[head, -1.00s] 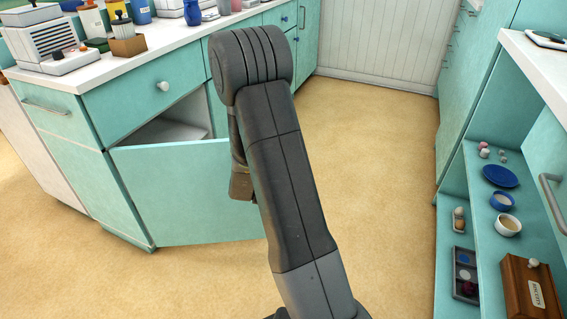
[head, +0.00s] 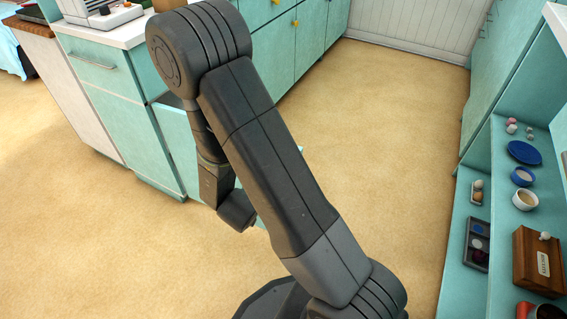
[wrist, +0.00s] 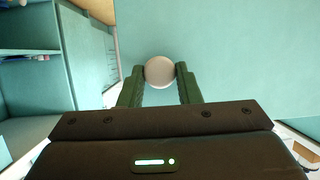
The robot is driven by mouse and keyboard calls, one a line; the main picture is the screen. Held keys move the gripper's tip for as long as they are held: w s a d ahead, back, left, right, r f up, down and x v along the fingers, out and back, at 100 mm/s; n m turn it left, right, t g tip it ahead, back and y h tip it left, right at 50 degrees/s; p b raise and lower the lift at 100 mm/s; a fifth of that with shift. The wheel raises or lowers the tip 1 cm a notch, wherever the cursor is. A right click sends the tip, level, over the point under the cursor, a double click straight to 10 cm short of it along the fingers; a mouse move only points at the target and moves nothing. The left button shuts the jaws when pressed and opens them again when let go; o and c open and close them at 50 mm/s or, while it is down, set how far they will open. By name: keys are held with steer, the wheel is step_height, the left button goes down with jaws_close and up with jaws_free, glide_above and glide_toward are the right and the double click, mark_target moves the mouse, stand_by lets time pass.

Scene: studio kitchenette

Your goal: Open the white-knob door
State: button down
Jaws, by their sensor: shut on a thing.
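The door is a flat teal panel (head: 175,143), swung out from the counter cabinet and largely hidden behind my arm in the head view. It also fills the upper right of the wrist view (wrist: 235,60). Its round white knob (wrist: 159,71) sits between the two fingers of my gripper (wrist: 159,80), which is shut on it. In the head view my gripper (head: 237,210) hangs low at the door, and the knob is hidden there.
A teal shelf unit (head: 490,215) stands on the right, holding a blue plate (head: 523,152), bowls and a wooden box (head: 538,262). The white-topped counter (head: 110,30) is at upper left. Tan floor (head: 390,130) is clear between them.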

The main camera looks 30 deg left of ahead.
steer(key=shift+s, duration=0.35)
steer(key=c, duration=1.1)
jaws_free()
steer(key=shift+p+v, duration=2.05)
steer(key=shift+v, duration=4.9)
steer(key=b+x, duration=0.4)
steer(key=x, duration=1)
